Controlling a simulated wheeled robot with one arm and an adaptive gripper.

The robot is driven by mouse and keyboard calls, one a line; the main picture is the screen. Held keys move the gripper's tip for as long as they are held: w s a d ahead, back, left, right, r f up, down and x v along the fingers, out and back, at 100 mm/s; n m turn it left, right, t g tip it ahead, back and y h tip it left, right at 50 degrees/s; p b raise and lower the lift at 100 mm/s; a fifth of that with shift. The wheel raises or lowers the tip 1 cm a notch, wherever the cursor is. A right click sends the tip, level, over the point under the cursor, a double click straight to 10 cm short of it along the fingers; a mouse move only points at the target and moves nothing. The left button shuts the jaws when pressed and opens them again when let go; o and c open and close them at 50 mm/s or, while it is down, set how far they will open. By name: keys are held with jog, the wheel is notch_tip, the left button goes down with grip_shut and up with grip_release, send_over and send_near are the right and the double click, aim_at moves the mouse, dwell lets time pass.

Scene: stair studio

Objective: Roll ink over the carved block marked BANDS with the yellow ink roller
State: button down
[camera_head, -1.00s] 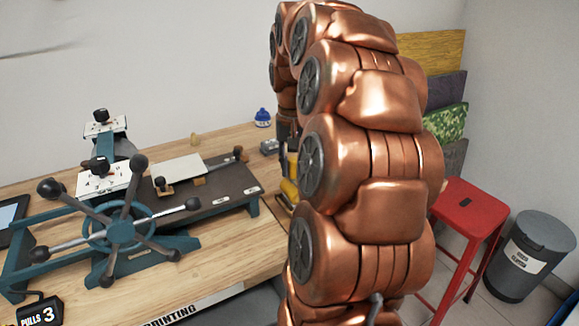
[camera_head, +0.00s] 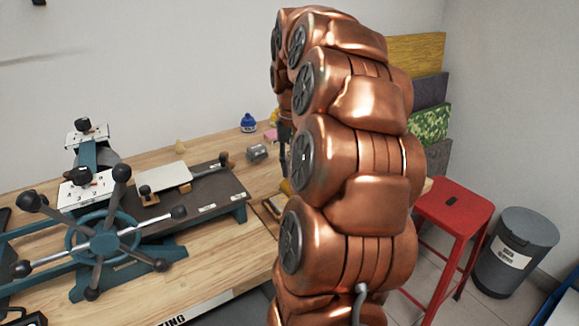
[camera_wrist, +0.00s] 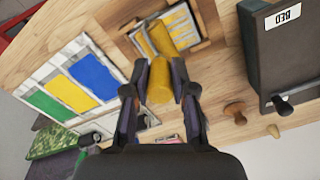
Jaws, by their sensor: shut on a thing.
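My gripper (camera_wrist: 159,72) is shut on the yellow ink roller (camera_wrist: 158,88) in the wrist view. The roller's far end is over the near edge of a carved block (camera_wrist: 182,24) in a wooden frame (camera_wrist: 208,14). The block has yellow patches and pale grey stripes; whether the roller touches it I cannot tell. No BANDS marking is readable. In the head view my arm hides most of this; a bit of the roller (camera_head: 286,187) and the frame (camera_head: 266,213) show beside it.
An ink slab with green, yellow and blue strips (camera_wrist: 71,82) lies left of the roller in the wrist view. The press bed (camera_wrist: 290,55) stands at right, with wooden knobs (camera_wrist: 235,111) nearby. A spoked press wheel (camera_head: 103,243) is at left and a red stool (camera_head: 452,205) at right.

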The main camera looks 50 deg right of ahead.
jog(key=shift+s+d+r, duration=0.1)
jog(key=shift+s+d, duration=0.1)
jog(key=shift+d, duration=0.25)
jog(key=shift+s+d, duration=0.15)
jog(key=shift+d, duration=0.3)
jog(key=shift+w+a+b, duration=0.15)
jog(key=shift+a+b, duration=0.15)
jog(key=shift+b, duration=0.05)
jog(key=shift+w+a+b, duration=0.15)
jog(key=shift+w+a, duration=0.1)
jog(key=shift+a, duration=0.55)
jog(key=shift+w+a+b, duration=0.15)
jog(key=shift+w+a, duration=0.1)
jog(key=shift+a, duration=0.5)
jog(key=shift+w+a+f+b, duration=0.1)
jog(key=shift+w+a+b, duration=0.15)
jog(key=shift+a, duration=0.6)
jog(key=shift+w+a+f+b, duration=0.1)
jog(key=shift+w+a, duration=0.25)
jog(key=shift+a, duration=0.5)
jog(key=shift+r, duration=0.15)
notch_tip(320, 180, up, 7)
jog(key=p, duration=0.3)
